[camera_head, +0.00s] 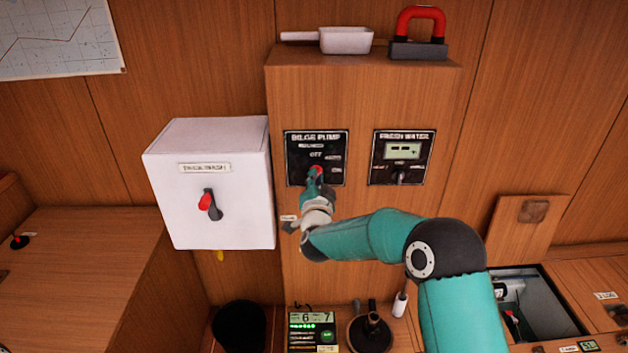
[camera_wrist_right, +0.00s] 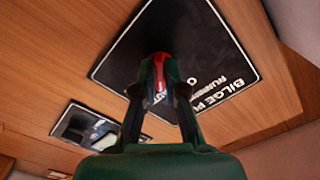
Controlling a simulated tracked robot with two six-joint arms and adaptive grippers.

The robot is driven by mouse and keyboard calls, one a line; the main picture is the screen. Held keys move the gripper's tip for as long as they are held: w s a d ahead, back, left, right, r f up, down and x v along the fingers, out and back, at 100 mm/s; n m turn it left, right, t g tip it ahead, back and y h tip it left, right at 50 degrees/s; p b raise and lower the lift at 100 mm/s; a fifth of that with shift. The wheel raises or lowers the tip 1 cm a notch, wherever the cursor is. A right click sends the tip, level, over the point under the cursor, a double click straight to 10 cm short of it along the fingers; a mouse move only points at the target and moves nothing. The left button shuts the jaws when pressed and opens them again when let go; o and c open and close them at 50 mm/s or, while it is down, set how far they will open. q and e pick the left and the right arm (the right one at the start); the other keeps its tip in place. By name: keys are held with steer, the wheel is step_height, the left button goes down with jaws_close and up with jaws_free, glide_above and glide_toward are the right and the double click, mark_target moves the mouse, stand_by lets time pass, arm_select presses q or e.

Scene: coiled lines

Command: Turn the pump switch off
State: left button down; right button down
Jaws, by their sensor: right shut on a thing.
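The bilge pump panel (camera_head: 301,150) is a black plate on the wooden cabinet front, with white lettering and an "OFF" mark above its red switch knob (camera_head: 316,170). My right gripper (camera_head: 315,177) is at this panel and shut on the red knob. In the right wrist view the gripper (camera_wrist_right: 161,88) has a finger on each side of the red knob (camera_wrist_right: 160,62), against the black panel (camera_wrist_right: 200,35). The knob's pointing direction is hidden by the fingers. My left gripper is not in view.
A fresh water panel (camera_head: 403,152) with a small display is to the right. A white box (camera_head: 235,150) with a red-handled switch (camera_head: 207,201) stands out from the wall at left. A white scoop (camera_head: 345,40) and a red-handled object (camera_head: 420,25) sit on the cabinet top.

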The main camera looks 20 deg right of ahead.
steer(key=shift+f, duration=0.1)
steer(key=shift+n+b, duration=1.15)
steer(key=shift+n, duration=3.25)
steer(key=shift+r, duration=0.2)
steer(key=c, duration=1.2)
jaws_free()
steer(key=shift+f, duration=0.1)
steer(key=shift+c, duration=0.2)
steer(key=shift+s, duration=0.1)
steer(key=v, duration=1.1)
steer(key=shift+s, duration=0.35)
